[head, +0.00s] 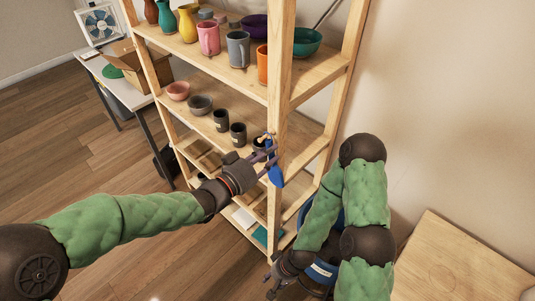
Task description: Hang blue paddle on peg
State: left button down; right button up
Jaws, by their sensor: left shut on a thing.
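The blue paddle (276,176) hangs down at the front post of the wooden shelf, at the fingertips of my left gripper (267,157). My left gripper is shut on it. A small pale wooden piece, perhaps the peg (263,139), shows just above the fingers at the post. The gripper and paddle partly cover this spot, so I cannot tell whether the paddle touches the peg. My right gripper (275,285) is low at the bottom edge, beside a blue round container, and its fingers are too small and dark to read.
The wooden shelf (281,100) holds mugs, vases and bowls above, with dark cups (238,134) close behind my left gripper. A blue container (322,270) stands under my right arm. A wooden surface (460,262) lies at lower right. Open floor is at left.

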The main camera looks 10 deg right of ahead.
pick_arm(q)
jog(key=c, duration=0.9)
grip_release()
jog(key=shift+s+a, duration=0.1)
jog(key=shift+a, duration=0.05)
